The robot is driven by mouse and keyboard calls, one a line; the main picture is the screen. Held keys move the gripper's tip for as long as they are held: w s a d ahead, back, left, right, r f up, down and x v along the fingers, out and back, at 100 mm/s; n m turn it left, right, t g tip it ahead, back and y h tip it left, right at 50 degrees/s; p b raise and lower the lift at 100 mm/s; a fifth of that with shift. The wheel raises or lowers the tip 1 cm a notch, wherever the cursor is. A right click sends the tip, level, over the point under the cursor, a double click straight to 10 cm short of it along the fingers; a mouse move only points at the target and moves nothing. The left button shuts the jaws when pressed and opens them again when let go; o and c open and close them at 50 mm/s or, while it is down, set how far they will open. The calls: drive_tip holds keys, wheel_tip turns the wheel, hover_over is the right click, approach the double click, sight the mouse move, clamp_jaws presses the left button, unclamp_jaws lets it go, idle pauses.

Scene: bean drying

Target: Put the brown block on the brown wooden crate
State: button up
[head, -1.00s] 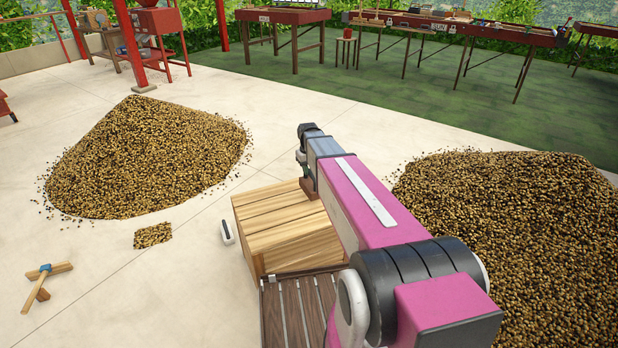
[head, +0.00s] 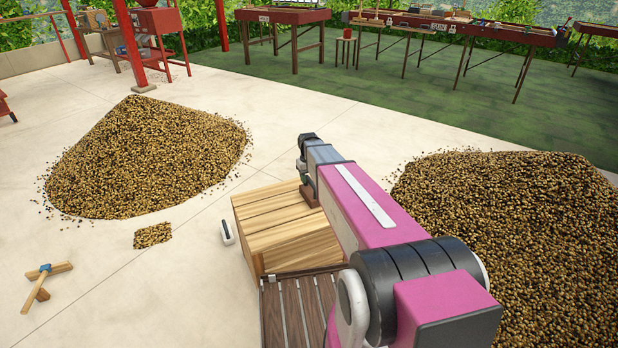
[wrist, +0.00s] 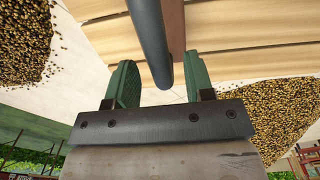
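The brown block (head: 310,196) stands on the pale wooden crate's top, near its far right edge, directly below my gripper. In the wrist view, a brown face of it (wrist: 174,20) shows behind a dark grey rod (wrist: 150,35); I cannot tell whether they are joined. My gripper (wrist: 160,78) has green fingers spread apart, with the rod's rounded end between them and space on both sides. In the head view, my gripper (head: 304,176) is mostly hidden by my arm. The brown wooden crate (head: 293,310), with dark slats, stands nearer me, partly covered by my arm.
The pale wooden crate (head: 275,232) adjoins the dark one. Bean piles lie left (head: 145,160) and right (head: 505,240). Wooden pieces (head: 45,283) lie at far left.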

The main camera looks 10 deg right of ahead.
wheel_tip(320, 180, up, 12)
drive_tip(key=s+f+m, duration=0.1)
drive_tip(key=s+f, duration=0.3)
drive_tip(key=s, duration=0.8)
drive_tip(key=s+f+m, duration=0.2)
drive_tip(key=s+f, duration=0.2)
drive_tip(key=s, duration=0.9)
drive_tip(key=shift+d+f, duration=0.15)
drive_tip(key=shift+c, duration=0.5)
